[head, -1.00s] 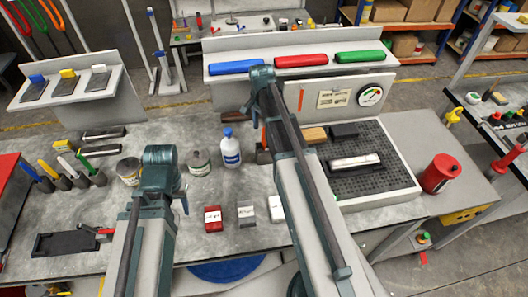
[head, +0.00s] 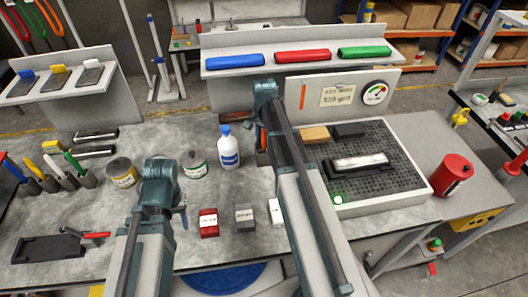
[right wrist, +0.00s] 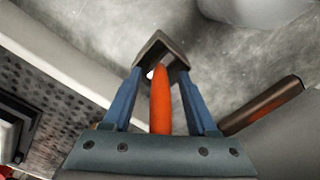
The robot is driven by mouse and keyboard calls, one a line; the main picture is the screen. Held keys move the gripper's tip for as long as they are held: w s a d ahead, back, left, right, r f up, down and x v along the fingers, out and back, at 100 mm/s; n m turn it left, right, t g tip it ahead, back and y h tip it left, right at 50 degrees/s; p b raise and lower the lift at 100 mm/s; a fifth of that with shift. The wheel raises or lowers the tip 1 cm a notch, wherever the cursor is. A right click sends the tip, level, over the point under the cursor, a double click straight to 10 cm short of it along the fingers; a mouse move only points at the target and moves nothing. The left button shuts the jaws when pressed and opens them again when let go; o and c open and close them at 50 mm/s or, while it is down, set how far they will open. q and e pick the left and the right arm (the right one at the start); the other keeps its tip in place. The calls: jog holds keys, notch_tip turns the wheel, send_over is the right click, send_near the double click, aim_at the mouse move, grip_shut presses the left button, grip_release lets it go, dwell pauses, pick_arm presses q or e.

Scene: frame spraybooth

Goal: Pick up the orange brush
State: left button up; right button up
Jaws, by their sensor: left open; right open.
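The orange brush (right wrist: 160,98) stands with its orange handle between the two blue fingers of my right gripper (right wrist: 162,95) in the right wrist view. The fingers are open, with a gap visible on each side of the handle. A dark angular piece lies around the handle's far end; I cannot tell whether it is a holder. In the head view only a sliver of orange (head: 263,138) shows beside my right arm, which hides most of the brush. My left gripper (head: 181,217) is mostly hidden behind its own arm, over the bench and away from the brush.
A white bottle with a blue cap (head: 229,150) and a tin (head: 195,165) stand left of my right arm. A perforated tray (head: 425,187) is to its right. Red (head: 208,222) and grey (head: 245,218) blocks stand in front. A brown bar (right wrist: 263,106) lies beside my right gripper.

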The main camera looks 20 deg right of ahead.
pick_arm(q)
jog(key=shift+f, duration=0.15)
pick_arm(e)
jog(key=shift+f, duration=0.2)
grip_shut()
jog(key=shift+r, duration=0.1)
